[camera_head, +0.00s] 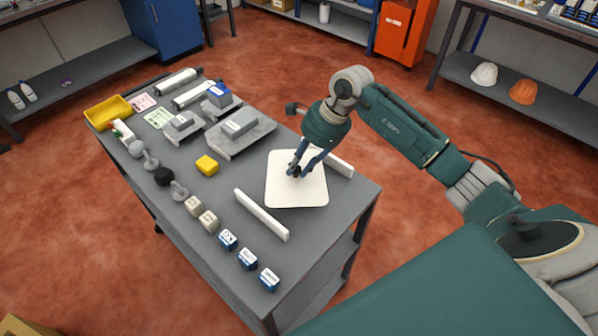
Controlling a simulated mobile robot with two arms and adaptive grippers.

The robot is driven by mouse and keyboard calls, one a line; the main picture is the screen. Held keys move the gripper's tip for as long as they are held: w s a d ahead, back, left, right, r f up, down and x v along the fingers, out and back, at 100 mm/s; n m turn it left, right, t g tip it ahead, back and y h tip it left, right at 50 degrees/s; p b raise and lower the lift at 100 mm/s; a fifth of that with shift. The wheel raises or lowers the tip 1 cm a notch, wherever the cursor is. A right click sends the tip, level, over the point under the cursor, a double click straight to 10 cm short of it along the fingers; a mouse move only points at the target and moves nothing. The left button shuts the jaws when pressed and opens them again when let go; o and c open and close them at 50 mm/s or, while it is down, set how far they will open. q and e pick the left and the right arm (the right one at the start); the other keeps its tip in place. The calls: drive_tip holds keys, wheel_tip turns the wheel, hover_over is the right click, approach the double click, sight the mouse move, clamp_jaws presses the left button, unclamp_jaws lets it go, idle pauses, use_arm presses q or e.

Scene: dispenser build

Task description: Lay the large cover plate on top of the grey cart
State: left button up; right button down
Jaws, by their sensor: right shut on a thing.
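The large cover plate (305,195) is a white square sheet with rounded corners. It is level over the near right part of the top of the grey cart (218,183). I cannot tell whether it touches the cart top or hangs slightly above it. My right gripper (295,171) points down at the plate's middle and is shut on it, probably by a small dark handle, which the fingers mostly hide. My left gripper is not in view.
White bars lie on both sides of the plate, one to the left (262,215) and one partly hidden to the right (341,165). Blue-and-white blocks (248,258), beige blocks (208,221), a yellow block (207,165), grey fixtures (240,128) and a yellow tray (108,111) occupy the cart.

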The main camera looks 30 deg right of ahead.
sight(299, 173)
wheel_tip(299, 173, down, 3)
drive_tip(key=shift+s+a+f+p, duration=0.1)
drive_tip(key=shift+f+p, duration=0.1)
drive_tip(key=shift+p, duration=0.35)
drive_tip(key=shift+f, duration=0.3)
drive_tip(key=c, duration=1.5)
unclamp_jaws()
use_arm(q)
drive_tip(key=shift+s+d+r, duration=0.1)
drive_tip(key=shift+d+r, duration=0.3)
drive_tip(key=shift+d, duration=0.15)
